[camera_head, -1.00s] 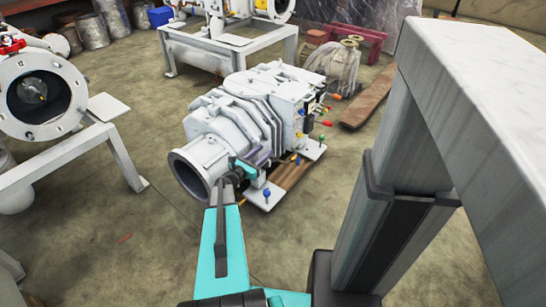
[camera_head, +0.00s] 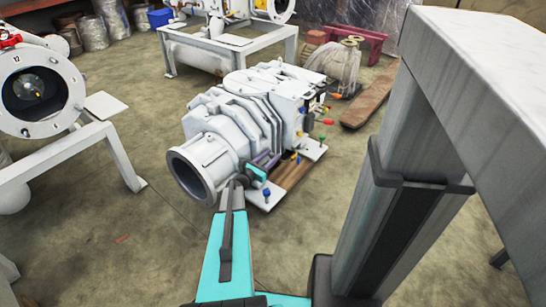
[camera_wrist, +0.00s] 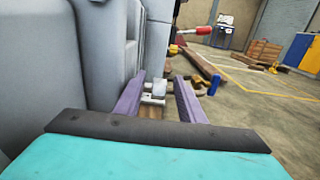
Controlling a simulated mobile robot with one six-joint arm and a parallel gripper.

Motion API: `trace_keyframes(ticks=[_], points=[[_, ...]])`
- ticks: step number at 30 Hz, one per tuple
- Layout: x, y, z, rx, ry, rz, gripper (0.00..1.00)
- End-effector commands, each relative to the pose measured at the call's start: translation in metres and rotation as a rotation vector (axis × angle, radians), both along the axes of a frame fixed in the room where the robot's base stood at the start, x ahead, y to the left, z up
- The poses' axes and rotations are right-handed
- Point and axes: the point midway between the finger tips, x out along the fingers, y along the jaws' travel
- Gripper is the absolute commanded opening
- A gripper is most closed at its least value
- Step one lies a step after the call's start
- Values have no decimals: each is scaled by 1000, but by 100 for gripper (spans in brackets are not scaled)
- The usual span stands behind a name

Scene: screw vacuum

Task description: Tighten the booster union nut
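The booster is a large pale grey ribbed machine (camera_head: 240,125) with a round open flange at its front left, standing on the floor in the head view. I cannot make out the union nut for sure. My gripper (camera_head: 267,159) is low beside the booster's right side, partly hidden by my teal arm. In the wrist view my gripper (camera_wrist: 158,84) has its two purple fingers apart. A small pale block (camera_wrist: 159,88) shows between and beyond them, and I see nothing held. The booster's grey wall (camera_wrist: 90,50) fills the left, close to the left finger.
Small coloured handles, including a red one (camera_head: 328,122), stick out of the booster's right side. A wooden pallet piece (camera_head: 288,177) lies under it. A plank (camera_head: 371,101) lies at the back right. A flanged vessel (camera_head: 40,92) stands at left.

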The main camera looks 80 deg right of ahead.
Motion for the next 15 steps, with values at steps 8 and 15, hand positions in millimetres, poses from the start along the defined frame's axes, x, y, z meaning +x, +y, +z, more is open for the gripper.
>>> trace_keyframes(ticks=[8,15], points=[[-8,-15,0,0,0,0,36],[-8,-15,0,0,0,0,36]])
